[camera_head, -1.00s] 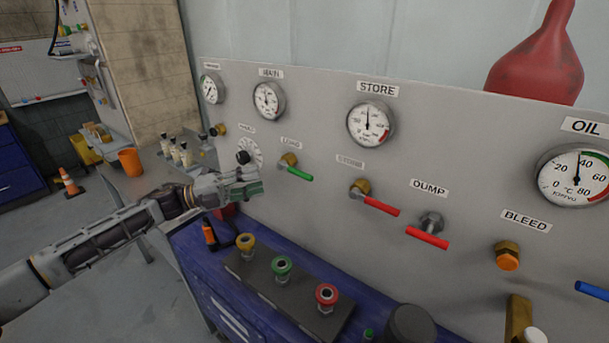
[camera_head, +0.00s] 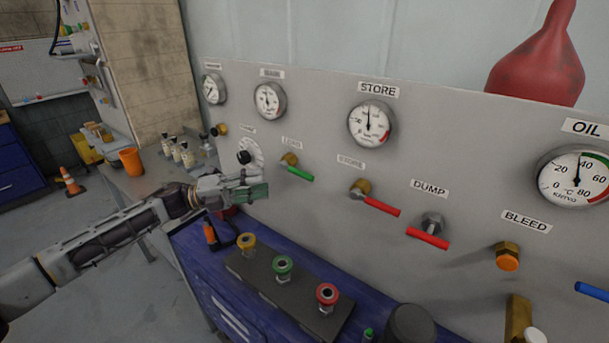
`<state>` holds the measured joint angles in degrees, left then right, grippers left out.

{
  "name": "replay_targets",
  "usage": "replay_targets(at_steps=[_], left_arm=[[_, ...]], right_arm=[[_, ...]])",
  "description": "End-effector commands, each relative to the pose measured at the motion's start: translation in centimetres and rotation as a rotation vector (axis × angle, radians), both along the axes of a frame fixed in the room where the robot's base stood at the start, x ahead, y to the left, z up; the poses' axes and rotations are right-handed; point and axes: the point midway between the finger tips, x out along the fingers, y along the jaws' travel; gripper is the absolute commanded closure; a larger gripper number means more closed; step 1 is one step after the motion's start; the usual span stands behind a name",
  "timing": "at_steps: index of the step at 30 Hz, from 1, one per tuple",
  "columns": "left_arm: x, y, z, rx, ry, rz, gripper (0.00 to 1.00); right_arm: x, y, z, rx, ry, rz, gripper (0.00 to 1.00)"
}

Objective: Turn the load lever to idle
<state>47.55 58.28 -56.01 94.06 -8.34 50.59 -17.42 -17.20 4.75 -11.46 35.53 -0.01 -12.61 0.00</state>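A lever with a green handle (camera_head: 299,174) and brass body is on the grey panel, under a small blurred label (camera_head: 292,142) that seems to read LOAD. The handle slopes down to the right. My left gripper (camera_head: 262,190) is in front of the panel, to the left of and below the green handle, with a visible gap between them. Its fingers are seen edge-on, so their opening is unclear. A black knob (camera_head: 243,157) at a white dial (camera_head: 254,152) shows just above the gripper. My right gripper is out of view.
Red-handled levers (camera_head: 380,206) (camera_head: 428,238), gauges (camera_head: 370,125) and an orange-tipped fitting (camera_head: 507,258) line the panel to the right. An orange-black tool (camera_head: 211,235) lies near my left gripper.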

Motion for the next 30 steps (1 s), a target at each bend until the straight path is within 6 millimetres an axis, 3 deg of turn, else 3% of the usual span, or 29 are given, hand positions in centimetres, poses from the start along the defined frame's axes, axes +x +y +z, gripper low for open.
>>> replay_targets(at_steps=[30], left_arm=[[2.1, -11.4, 1.9, -0.001, 0.0, 0.0, 0.64]], right_arm=[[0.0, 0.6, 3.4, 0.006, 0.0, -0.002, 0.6]])
